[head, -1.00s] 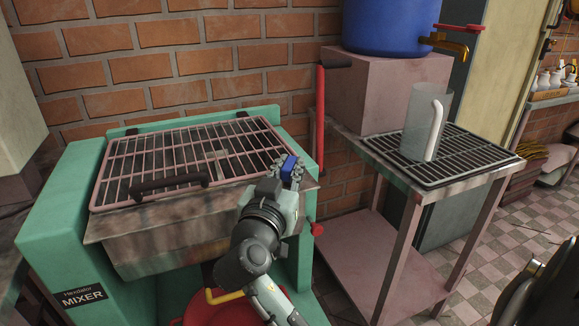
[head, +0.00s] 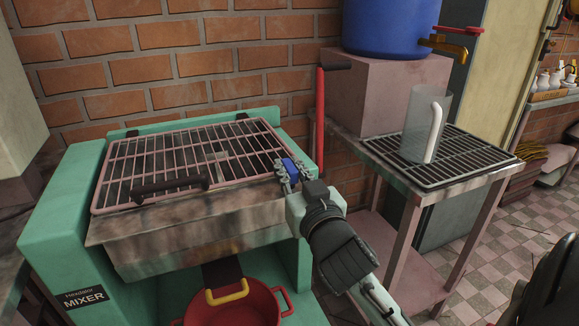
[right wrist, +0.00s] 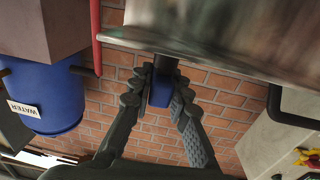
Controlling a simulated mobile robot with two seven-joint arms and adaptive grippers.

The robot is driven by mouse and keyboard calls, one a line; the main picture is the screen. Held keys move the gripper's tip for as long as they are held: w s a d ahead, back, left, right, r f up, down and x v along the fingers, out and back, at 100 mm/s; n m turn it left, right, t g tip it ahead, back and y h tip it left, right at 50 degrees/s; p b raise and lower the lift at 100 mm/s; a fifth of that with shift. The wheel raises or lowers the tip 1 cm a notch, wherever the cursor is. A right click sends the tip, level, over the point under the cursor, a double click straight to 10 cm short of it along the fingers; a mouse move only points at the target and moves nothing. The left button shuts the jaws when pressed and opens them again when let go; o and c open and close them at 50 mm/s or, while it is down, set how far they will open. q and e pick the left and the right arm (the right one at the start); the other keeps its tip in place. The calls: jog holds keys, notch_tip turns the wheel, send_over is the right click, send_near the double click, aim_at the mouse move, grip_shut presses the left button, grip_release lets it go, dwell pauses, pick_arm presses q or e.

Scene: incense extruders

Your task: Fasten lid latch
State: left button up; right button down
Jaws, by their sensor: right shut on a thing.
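The mixer (head: 60,210) is a green housing with a worn metal trough. Its barred lid (head: 135,160) lies flat over the trough, with a black handle (head: 170,188) at the front. The latch, with a blue grip (head: 290,165), is at the lid's right side. My right gripper (head: 287,174) is shut on that blue grip. In the right wrist view, the blue grip (right wrist: 161,92) sits between the two fingers, its dark stem running to the trough's edge. Whether the latch is engaged cannot be told. My left gripper is not in view.
A red pot (head: 235,305) stands below the trough, under a yellow handle (head: 228,292). A red lever (head: 320,120) rises right of the mixer. A side table holds a clear pitcher (head: 415,125) on a rack, and a blue tank (head: 390,25) stands behind.

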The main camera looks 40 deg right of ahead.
jog(key=shift+r+n+y, duration=0.1)
jog(key=shift+n+y, duration=0.4)
jog(key=shift+y, duration=0.3)
jog(key=c, duration=1.4)
grip_release()
jog(key=shift+c, duration=0.2)
